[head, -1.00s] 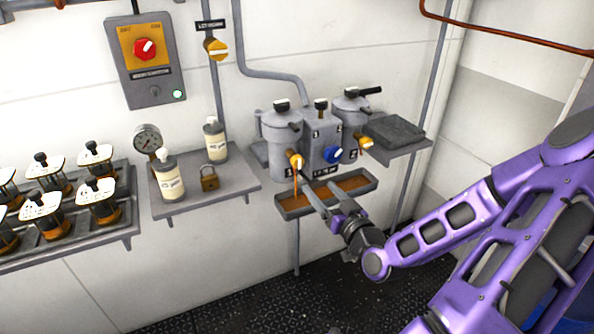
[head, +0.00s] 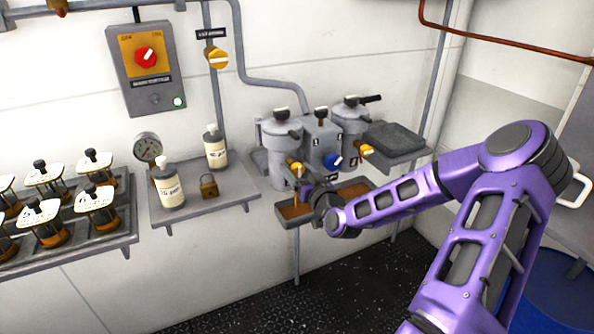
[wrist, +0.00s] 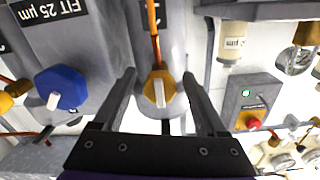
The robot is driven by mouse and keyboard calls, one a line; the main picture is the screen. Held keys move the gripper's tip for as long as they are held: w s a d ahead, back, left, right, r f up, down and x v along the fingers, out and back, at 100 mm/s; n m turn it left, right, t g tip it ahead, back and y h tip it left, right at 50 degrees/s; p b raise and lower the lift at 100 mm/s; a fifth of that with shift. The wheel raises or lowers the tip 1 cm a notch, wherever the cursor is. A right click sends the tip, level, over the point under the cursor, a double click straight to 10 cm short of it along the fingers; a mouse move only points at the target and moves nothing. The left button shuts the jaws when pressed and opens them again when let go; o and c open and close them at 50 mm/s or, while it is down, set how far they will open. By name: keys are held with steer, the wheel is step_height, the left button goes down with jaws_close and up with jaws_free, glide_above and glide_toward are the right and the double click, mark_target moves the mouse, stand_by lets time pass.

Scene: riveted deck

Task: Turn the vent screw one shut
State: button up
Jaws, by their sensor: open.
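The left grey canister (head: 282,165) carries a yellow knob (head: 295,168) low on its front. In the wrist view this knob (wrist: 159,88) has a pale bar across its face, lying roughly along the picture's upright. A thin orange-brown stream (wrist: 154,40) runs from it, falling into the tray (head: 286,222) below. My gripper (wrist: 158,76) is open, one finger on each side of the knob, with gaps showing on both sides. In the head view my arm partly hides the gripper (head: 306,188).
A blue knob (head: 332,161) sits on the middle block, and a second yellow knob (head: 365,151) on the right canister. A switch box (head: 150,95) hangs above.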

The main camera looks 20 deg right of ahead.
jaws_close()
steer(key=shift+m, duration=0.4)
steer(key=m, duration=0.3)
steer(key=shift+r+m+p, duration=0.1)
steer(key=shift+m+p, duration=0.2)
steer(key=shift+p, duration=0.05)
steer(key=m, duration=0.4)
steer(key=shift+m+p, duration=0.3)
steer(key=shift+p, duration=0.1)
steer(key=m, duration=0.4)
steer(key=shift+m+p, duration=0.3)
steer(key=shift+p, duration=0.05)
steer(key=m, duration=0.4)
steer(key=shift+m, duration=0.3)
